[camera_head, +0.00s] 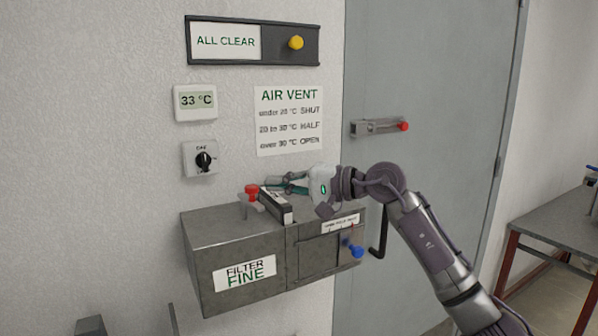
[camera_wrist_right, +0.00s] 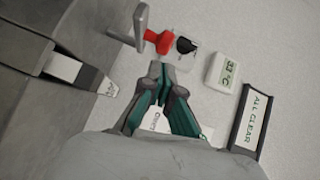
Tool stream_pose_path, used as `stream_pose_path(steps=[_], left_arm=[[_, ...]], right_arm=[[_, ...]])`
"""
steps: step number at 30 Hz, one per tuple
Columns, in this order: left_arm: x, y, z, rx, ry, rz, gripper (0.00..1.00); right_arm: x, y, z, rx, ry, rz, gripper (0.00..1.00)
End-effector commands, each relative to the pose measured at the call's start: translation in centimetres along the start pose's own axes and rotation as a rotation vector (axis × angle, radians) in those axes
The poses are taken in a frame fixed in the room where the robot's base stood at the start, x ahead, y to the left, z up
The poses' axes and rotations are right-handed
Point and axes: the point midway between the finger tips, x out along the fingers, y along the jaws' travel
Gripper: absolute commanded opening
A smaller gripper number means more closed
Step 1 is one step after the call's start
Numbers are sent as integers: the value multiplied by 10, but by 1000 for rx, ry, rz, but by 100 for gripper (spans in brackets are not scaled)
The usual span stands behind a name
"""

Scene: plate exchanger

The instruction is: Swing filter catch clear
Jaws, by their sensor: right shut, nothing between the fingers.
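The filter catch, a grey lever with a red knob (camera_head: 251,190), stands on top of the grey metal filter box (camera_head: 225,235) marked FILTER FINE. In the right wrist view the red knob (camera_wrist_right: 160,40) lies just beyond my fingertips, with the lever to its left. My right gripper (camera_head: 270,183) is shut and empty, to the right of the red knob and above the box; its fingertips also show in the wrist view (camera_wrist_right: 158,74). Whether it touches the knob I cannot tell. A dark filter slab (camera_head: 275,206) sticks up from the box top below the fingers. My left gripper is not in view.
The box front has a panel with a blue knob (camera_head: 355,251). On the wall are a dial switch (camera_head: 203,160), a 33 °C display (camera_head: 196,102), an air vent notice (camera_head: 289,120) and an ALL CLEAR board (camera_head: 226,41). A grey door (camera_head: 440,90) with a red-tipped latch (camera_head: 380,127) stands right.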

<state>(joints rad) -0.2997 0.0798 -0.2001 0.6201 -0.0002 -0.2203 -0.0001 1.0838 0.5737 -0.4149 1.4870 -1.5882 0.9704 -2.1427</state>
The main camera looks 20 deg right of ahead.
Motion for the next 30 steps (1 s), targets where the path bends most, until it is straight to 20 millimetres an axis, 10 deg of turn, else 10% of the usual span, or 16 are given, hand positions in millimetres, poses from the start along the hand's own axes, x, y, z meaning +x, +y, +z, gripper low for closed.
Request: stream_pose_path(steps=[30], left_arm=[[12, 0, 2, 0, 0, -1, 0]], right_arm=[[16, -2, 24, -1, -2, -1, 0]])
